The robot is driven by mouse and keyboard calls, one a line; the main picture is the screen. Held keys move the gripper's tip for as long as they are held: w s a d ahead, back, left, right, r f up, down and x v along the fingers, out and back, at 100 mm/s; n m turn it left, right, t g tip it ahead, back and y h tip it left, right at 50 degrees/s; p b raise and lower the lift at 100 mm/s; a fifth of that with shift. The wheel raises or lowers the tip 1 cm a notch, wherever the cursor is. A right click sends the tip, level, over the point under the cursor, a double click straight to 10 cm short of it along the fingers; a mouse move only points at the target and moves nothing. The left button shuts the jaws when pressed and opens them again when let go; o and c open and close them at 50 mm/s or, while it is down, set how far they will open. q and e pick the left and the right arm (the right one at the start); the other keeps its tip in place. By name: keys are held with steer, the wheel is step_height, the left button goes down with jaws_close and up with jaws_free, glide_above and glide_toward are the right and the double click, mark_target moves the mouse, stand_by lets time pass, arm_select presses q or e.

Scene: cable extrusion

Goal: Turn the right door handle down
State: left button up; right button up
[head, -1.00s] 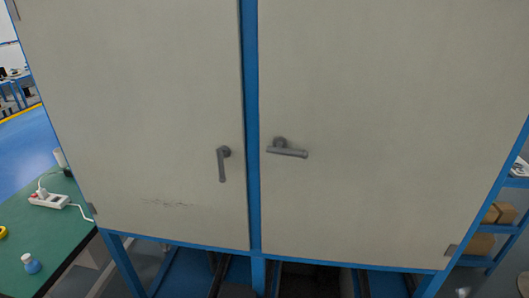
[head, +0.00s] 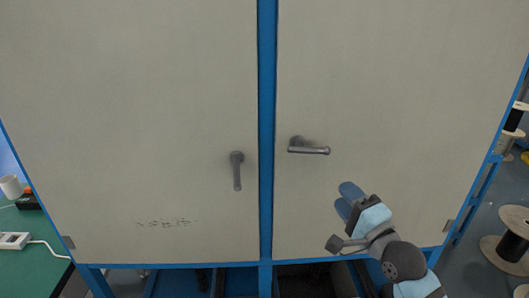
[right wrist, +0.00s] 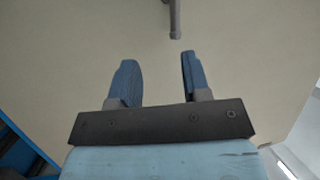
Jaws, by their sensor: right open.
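The right door handle (head: 310,150) is a grey lever on the right cabinet door (head: 400,90). It lies roughly horizontal, pointing right from its pivot. The left door handle (head: 237,172) hangs straight down on the left door (head: 130,100). My right gripper (head: 346,198) is below and to the right of the right handle, apart from it. In the right wrist view its two blue fingers (right wrist: 158,75) are spread and empty, and a grey handle end (right wrist: 175,28) shows ahead of them, near the top edge. My left gripper is in no view.
A blue frame post (head: 266,130) runs between the doors. A green table (head: 30,230) with a white power strip (head: 14,241) and a mug (head: 11,187) stands at left. Cable spools (head: 510,240) stand at right. The door face around the handle is clear.

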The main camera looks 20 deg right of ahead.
mark_target(308, 152)
steer(key=shift+m, duration=0.4)
steer(key=p+x, duration=0.1)
steer(key=x, duration=0.3)
steer(key=r+p+x, duration=0.1)
steer(key=x, duration=0.4)
steer(key=a+r+p+x, duration=0.1)
steer(key=x, duration=0.4)
steer(key=shift+r, duration=0.2)
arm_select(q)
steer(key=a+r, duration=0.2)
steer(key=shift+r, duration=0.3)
arm_select(e)
steer(key=shift+w+a, duration=0.15)
steer(key=shift+w, duration=0.15)
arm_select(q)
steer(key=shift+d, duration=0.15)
arm_select(e)
jaws_close()
